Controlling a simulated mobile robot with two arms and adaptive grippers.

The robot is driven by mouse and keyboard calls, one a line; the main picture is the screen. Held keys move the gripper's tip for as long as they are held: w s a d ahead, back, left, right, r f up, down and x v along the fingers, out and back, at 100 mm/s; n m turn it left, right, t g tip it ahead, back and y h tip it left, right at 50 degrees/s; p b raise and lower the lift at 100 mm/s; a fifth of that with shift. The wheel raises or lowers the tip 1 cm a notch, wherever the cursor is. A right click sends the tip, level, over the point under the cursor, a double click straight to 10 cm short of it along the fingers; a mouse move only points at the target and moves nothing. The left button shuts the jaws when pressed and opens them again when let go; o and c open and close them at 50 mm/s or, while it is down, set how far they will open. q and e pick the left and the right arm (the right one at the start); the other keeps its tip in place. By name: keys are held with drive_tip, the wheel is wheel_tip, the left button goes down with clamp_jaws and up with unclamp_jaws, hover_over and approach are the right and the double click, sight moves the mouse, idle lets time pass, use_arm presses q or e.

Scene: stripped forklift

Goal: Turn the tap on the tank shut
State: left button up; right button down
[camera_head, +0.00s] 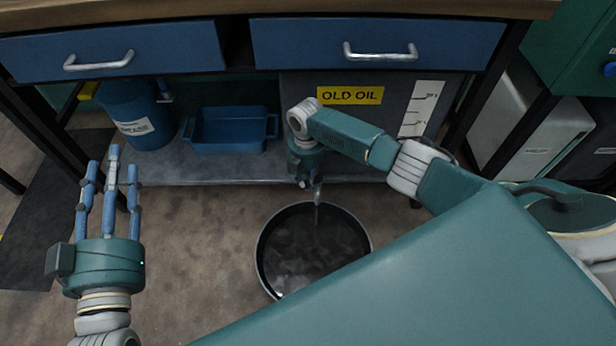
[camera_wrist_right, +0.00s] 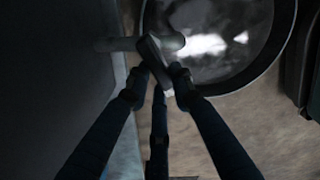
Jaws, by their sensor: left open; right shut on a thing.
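The grey tank (camera_head: 298,88) with a yellow OLD OIL label stands on the low shelf under the bench. Its tap (camera_head: 318,188) is at the tank's lower front, mostly hidden by my right gripper (camera_head: 304,182). In the right wrist view, a pale pipe (camera_wrist_right: 116,44) runs from the tank side, and my right fingers (camera_wrist_right: 157,82) are closed on the tap's lever (camera_wrist_right: 154,60) across it. A thin dark streak hangs below the tap over the pan; I cannot tell whether liquid is running. My left gripper (camera_head: 112,190) is open and empty, fingers up, over the floor at left.
A round black-rimmed pan (camera_head: 262,262) with dark, shiny liquid sits on the floor below the tap. A blue canister (camera_head: 135,110) and a blue tray (camera_head: 230,145) stand on the shelf left of the tank. Two blue drawers are above. Floor beside the pan is free.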

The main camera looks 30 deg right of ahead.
use_arm(q)
wheel_tip(320, 180, down, 9)
drive_tip(key=s+a+g+y+p, duration=0.1)
drive_tip(key=g, duration=0.3)
drive_tip(key=shift+s+a+y, duration=0.2)
drive_tip(key=shift+a+y, duration=0.05)
drive_tip(key=shift+y, duration=0.05)
use_arm(e)
drive_tip(key=shift+w+d+m, duration=0.1)
drive_tip(key=shift+w+m, duration=0.15)
drive_tip(key=shift+m, duration=0.7)
drive_tip(key=shift+w+d+m, duration=0.15)
drive_tip(key=shift+w+m, duration=0.15)
drive_tip(key=shift+m, duration=0.7)
drive_tip(key=shift+w+d+m, duration=0.1)
drive_tip(key=shift+w+m, duration=0.15)
drive_tip(key=shift+m, duration=0.7)
drive_tip(key=c, duration=1.5)
unclamp_jaws()
use_arm(q)
drive_tip(key=shift+r, duration=0.1)
